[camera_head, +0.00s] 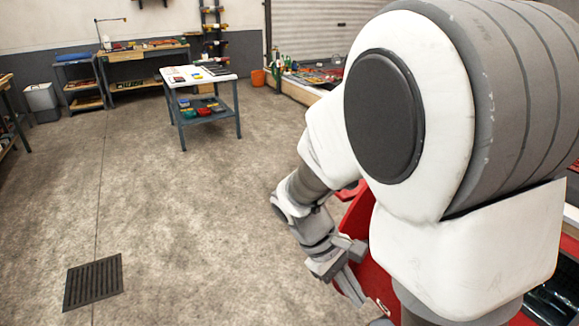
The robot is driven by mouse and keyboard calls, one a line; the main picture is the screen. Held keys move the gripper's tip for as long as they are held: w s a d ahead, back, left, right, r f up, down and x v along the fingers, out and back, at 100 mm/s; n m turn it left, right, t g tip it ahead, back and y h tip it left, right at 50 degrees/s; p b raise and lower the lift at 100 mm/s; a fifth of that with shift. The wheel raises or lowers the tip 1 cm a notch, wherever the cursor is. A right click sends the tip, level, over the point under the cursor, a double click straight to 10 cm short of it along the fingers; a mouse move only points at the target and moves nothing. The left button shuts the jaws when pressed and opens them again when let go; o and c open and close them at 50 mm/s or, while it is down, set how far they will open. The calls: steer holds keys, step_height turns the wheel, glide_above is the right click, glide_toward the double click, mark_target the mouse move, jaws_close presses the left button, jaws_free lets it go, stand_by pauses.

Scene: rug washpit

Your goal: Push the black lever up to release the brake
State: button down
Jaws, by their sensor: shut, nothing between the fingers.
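My gripper (354,294) is in the lower middle of the head view, at the end of my arm, pointing down and to the right. Its fingers are close together, shut, with nothing seen between them. It is in front of or beside a red panel (358,215), partly covered by my arm; I cannot tell whether they touch. I cannot make out the black lever; my large white and grey arm links hide much of the right side.
A white-topped table (205,78) with tools stands beyond a wide clear concrete floor. A dark floor grate (93,283) is at lower left. A workbench (145,52), a grey bin (42,103) and an orange bucket (257,78) are farther back.

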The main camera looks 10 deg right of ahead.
steer(key=w+f+n+t+h+b, duration=0.3)
steer(key=w+f+n+t+h, duration=0.3)
steer(key=f+n, duration=0.4)
steer(key=w+f+n+t+h+b, duration=0.4)
steer(key=w+f+n+t+h, duration=0.2)
steer(key=f+n+t+h, duration=0.2)
step_height(320, 180, down, 4)
steer(key=shift+w+d+r+n+t+h+b, duration=0.1)
steer(key=shift+w+d+n+t+h+b, duration=0.3)
steer(key=shift+n, duration=0.8)
steer(key=shift+a, duration=0.15)
steer(key=a+r+x, duration=0.1)
steer(key=r+x, duration=0.1)
steer(key=x, duration=1)
steer(key=shift+r+b, duration=0.3)
steer(key=shift+r, duration=0.15)
steer(key=shift+d, duration=0.1)
